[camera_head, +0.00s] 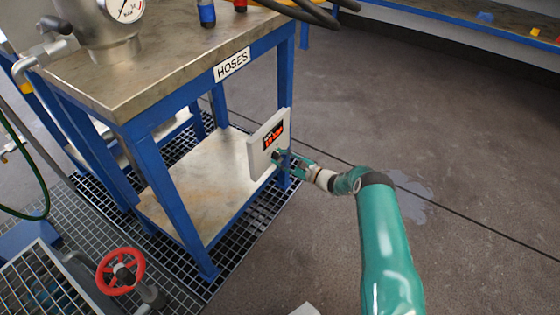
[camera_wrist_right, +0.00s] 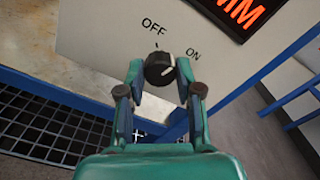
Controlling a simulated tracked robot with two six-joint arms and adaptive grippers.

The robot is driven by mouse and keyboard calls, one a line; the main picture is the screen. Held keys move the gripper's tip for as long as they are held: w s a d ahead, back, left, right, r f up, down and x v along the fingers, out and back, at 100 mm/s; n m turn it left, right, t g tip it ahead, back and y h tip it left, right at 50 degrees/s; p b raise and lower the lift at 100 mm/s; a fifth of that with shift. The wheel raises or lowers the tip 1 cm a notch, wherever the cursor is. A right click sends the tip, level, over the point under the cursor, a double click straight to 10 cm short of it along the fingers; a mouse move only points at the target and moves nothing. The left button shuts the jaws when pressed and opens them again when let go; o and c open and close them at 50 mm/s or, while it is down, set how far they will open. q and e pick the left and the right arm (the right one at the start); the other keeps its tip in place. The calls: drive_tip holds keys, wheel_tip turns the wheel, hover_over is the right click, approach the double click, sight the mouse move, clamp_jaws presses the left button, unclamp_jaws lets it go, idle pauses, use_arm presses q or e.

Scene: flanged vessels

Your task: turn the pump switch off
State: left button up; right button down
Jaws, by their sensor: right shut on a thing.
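The pump switch is a dark round knob (camera_wrist_right: 159,69) on a pale panel (camera_wrist_right: 110,30), with OFF printed above it and ON to its upper right. A pale mark shows on the knob's right side; which label it points to is hard to tell. My right gripper (camera_wrist_right: 158,72) has its two fingers closed on either side of the knob. In the head view the panel (camera_head: 257,148) is fixed at the right end of the blue-framed bench, and my right gripper (camera_head: 279,157) reaches it from the right, hiding the knob. My left gripper is not in view.
The bench (camera_head: 165,70) has a metal top, a HOSES label (camera_head: 232,65) and a lower shelf (camera_head: 215,180). A red valve wheel (camera_head: 120,271) stands at the lower left by floor grating. The floor to the right is open, with a wet patch (camera_head: 412,190).

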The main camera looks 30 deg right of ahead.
drive_tip(key=n, duration=0.4)
drive_tip(key=n+b, duration=0.1)
drive_tip(key=shift+s+a+f+n, duration=0.1)
drive_tip(key=shift+a+f+n, duration=0.2)
drive_tip(key=shift+n, duration=0.1)
drive_tip(key=n+b, duration=0.1)
drive_tip(key=n, duration=0.4)
drive_tip(key=shift+n, duration=0.4)
drive_tip(key=c, duration=0.8)
unclamp_jaws()
drive_tip(key=shift+o, duration=0.2)
drive_tip(key=shift+d+r, duration=0.1)
drive_tip(key=shift+r, duration=0.05)
drive_tip(key=shift+d, duration=0.1)
